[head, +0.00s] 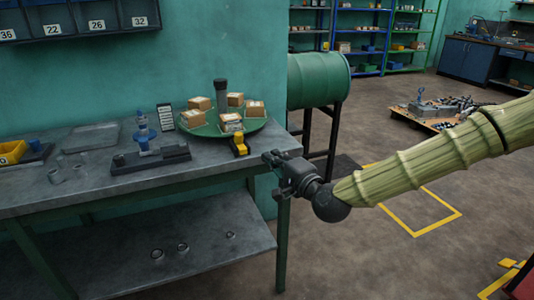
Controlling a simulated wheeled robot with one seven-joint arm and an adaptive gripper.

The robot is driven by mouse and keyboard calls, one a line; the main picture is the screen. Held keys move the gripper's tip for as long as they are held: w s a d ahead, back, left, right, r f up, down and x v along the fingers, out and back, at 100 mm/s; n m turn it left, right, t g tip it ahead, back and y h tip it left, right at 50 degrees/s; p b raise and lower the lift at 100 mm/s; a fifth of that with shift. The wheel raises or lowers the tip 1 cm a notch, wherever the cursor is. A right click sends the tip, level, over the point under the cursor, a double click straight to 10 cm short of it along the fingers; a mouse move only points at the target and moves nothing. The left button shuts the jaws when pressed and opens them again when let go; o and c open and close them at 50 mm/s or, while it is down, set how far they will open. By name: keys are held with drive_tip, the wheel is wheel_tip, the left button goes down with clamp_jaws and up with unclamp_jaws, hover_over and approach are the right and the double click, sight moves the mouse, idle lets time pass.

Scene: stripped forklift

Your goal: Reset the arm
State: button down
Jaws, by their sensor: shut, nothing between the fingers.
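My arm reaches in from the right edge of the head view, and its green-tan, bamboo-like link ends in a dark ball joint. My gripper (271,160) is dark, shut and empty. It points left at the right end of the workbench (215,168), close to the bench's edge and near a yellow-and-black object (239,145). I cannot tell whether the gripper is over the bench top or just in front of it.
A green round tray (207,130) holds several small boxes and a dark post. A blue-and-grey fixture (146,150) stands left of it. A green drum (320,80) is behind my gripper. Open floor lies to the right, with a loaded pallet (428,124) farther back.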

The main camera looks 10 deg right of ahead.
drive_tip(key=shift+s+d, duration=0.2)
drive_tip(key=shift+s, duration=0.2)
drive_tip(key=s+f+n+g+h+p, duration=0.1)
drive_tip(key=s+f+n+g+p, duration=0.15)
drive_tip(key=s+f, duration=0.55)
drive_tip(key=s+f+n+g+h+p, duration=0.15)
drive_tip(key=s+f+g, duration=0.25)
drive_tip(key=f, duration=0.8)
drive_tip(key=s+f+n+g+p, duration=0.25)
drive_tip(key=s+f, duration=0.35)
drive_tip(key=f, duration=0.4)
drive_tip(key=s+d+f+n+g+h+p, duration=0.1)
drive_tip(key=s+d+f+n+g, duration=0.1)
drive_tip(key=s, duration=0.6)
drive_tip(key=s+d+f+n+g+h+p, duration=0.2)
drive_tip(key=s+d+f+g, duration=0.1)
drive_tip(key=s, duration=0.6)
drive_tip(key=s+d+f+n+g+h+p, duration=0.1)
drive_tip(key=s+d+f, duration=0.3)
drive_tip(key=s, duration=0.4)
drive_tip(key=shift+s+d+n+g+h+p, duration=0.2)
drive_tip(key=shift+d+n+g+h+p, duration=0.15)
drive_tip(key=shift+d+n+g+h, duration=0.45)
drive_tip(key=shift+d+m+y, duration=0.1)
drive_tip(key=shift+m+y, duration=0.15)
